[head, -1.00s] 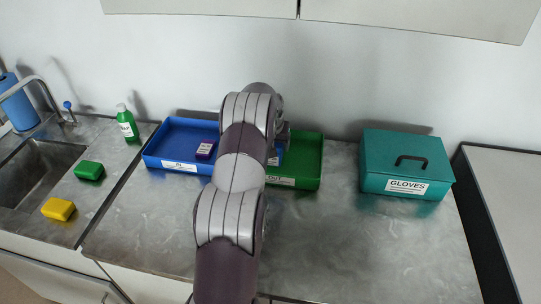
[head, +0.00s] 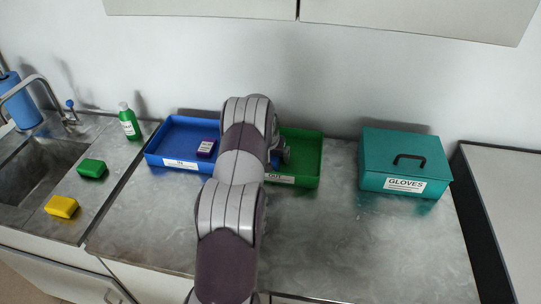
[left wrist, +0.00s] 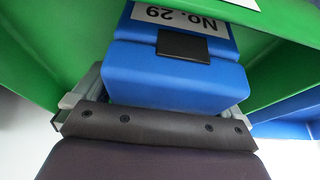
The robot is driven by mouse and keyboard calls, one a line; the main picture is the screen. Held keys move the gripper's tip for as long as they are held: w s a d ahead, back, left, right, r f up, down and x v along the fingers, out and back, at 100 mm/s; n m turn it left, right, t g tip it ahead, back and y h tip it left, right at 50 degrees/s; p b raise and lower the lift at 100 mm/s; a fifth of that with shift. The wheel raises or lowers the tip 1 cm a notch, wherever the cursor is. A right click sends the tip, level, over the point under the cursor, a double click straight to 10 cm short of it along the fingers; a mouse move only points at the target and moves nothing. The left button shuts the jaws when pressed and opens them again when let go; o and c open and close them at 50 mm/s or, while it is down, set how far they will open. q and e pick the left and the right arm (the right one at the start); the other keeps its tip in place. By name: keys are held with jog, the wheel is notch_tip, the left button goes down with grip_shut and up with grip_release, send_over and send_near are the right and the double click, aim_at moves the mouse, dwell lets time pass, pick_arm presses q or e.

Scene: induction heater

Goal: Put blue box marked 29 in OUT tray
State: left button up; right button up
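The blue box marked 29 (left wrist: 175,77) fills the middle of the left wrist view, its "No. 29" label upside down there. Only a small blue part of it shows in the head view (head: 275,160), beside my arm. My left gripper (left wrist: 155,105) appears shut on the box, with the box between its fingers. The box is at the green OUT tray (head: 306,160), whose green walls surround it in the wrist view. I cannot tell whether it touches the tray floor. My arm hides the tray's left part. My right gripper is not in view.
A teal GLOVES box (head: 405,160) stands to the right. A green bottle (head: 129,122), green and yellow sponges and a sink are at left. The front counter is clear.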

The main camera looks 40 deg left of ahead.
pick_arm(q)
jog(key=shift+r, duration=0.1)
jog(key=shift+r, duration=0.3)
jog(key=b+v, duration=0.1)
jog(key=v, duration=1)
jog(key=shift+s+r+b, duration=0.15)
jog(key=shift+s+b, duration=0.1)
jog(key=shift+b, duration=0.1)
jog(key=s+d+m+h, duration=0.1)
jog(key=s+d+m, duration=0.15)
jog(key=d, duration=0.65)
jog(key=s+d+m+h, duration=0.1)
jog(key=s+d, duration=0.2)
jog(key=d, duration=0.5)
jog(key=s+d+f+m+g, duration=0.1)
jog(key=s+d+m+g, duration=0.1)
jog(key=s+d, duration=1)
jog(key=s, duration=0.3)
jog(key=shift+s+d, duration=0.25)
jog(key=shift+m, duration=0.25)
